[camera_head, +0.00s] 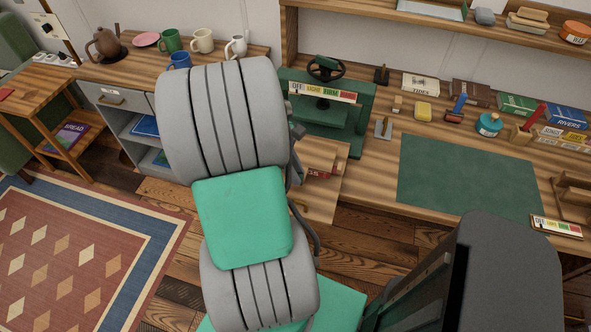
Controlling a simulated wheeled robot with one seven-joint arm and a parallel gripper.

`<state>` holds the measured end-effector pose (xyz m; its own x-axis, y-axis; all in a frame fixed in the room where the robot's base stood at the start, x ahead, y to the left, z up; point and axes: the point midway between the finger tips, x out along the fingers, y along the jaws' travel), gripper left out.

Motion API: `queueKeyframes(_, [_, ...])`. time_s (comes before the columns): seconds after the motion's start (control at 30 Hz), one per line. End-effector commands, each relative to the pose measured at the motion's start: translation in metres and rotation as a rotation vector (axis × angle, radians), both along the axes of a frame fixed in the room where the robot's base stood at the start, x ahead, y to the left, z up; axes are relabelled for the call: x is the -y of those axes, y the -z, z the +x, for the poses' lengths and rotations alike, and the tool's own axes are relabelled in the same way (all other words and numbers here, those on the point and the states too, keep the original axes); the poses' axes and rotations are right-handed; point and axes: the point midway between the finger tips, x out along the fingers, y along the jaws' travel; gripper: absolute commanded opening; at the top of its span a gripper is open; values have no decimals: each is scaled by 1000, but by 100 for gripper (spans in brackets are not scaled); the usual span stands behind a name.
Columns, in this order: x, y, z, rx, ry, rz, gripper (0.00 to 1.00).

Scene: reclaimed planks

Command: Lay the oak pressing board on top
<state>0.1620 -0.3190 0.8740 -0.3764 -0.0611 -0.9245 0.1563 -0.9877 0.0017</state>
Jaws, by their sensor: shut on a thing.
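The green book press (345,130), with a dark handwheel (326,68) and a coloured pressure scale, stands at the back of the workbench. A pale wooden board (326,154), apparently the oak pressing board, shows just in front of it. A red book (319,173) with pale lettering shows partly below the board; I cannot tell whether they touch. Another pale wooden surface (318,202) lies lower down. My gripper (297,160) is mostly hidden behind my grey and green arm. Its dark parts meet the board's left edge, and it appears shut on the board.
A dark green mat (468,177) lies clear on the workbench. Small tools, a yellow block (423,111), a teal pot (489,124) and books stand around it. Several mugs and a brown teapot (105,44) stand on the left cabinet. A patterned rug (70,260) covers the floor.

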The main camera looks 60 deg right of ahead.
Motion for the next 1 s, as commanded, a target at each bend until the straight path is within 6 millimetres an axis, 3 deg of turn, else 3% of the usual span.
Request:
queueKeyframes(0.8, [0, 5, 0, 0, 1, -1, 0])
queueKeyframes(0.83, [0, 5, 0, 0, 1, -1, 20])
queueKeyframes(1.0, [0, 4, 0, 0, 1, -1, 34])
